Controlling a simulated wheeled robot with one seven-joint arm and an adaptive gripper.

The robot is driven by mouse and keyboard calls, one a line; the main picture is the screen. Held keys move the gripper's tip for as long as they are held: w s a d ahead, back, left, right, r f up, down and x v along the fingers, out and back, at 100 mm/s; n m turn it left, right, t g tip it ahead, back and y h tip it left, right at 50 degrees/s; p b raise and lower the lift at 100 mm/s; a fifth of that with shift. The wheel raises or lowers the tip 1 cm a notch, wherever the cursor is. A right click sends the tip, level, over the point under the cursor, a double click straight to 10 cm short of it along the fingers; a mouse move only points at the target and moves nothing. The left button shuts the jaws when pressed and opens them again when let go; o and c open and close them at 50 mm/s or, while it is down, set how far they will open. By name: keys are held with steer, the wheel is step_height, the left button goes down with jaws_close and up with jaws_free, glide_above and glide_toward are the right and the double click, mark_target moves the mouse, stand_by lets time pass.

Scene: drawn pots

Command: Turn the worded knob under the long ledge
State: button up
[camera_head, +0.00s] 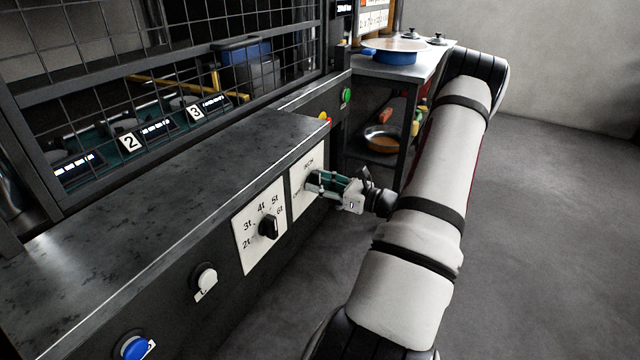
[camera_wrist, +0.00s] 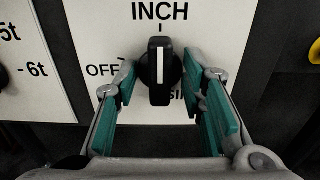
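The worded knob (camera_wrist: 160,70) is black with a white pointer line, on a white plate (camera_wrist: 100,25) marked INCH at top, OFF at left and a partly hidden word at lower right. Its pointer stands upright, toward INCH. In the head view the plate (camera_head: 308,160) is on the front panel below the long grey ledge (camera_head: 170,165), and my gripper covers the knob. My gripper (camera_wrist: 160,88) is open, with its teal fingers on either side of the knob; a gap shows on both sides. It also shows in the head view (camera_head: 314,182).
A second plate with a black tonnage knob (camera_head: 268,227) is left of the worded one. Further left are a white button (camera_head: 204,277) and a blue button (camera_head: 134,346). A green button (camera_head: 346,95) is beyond. A shelf unit (camera_head: 425,75) with pans stands behind my arm. Open floor lies at right.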

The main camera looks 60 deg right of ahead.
steer(key=s, duration=1.2)
steer(key=shift+d, duration=0.45)
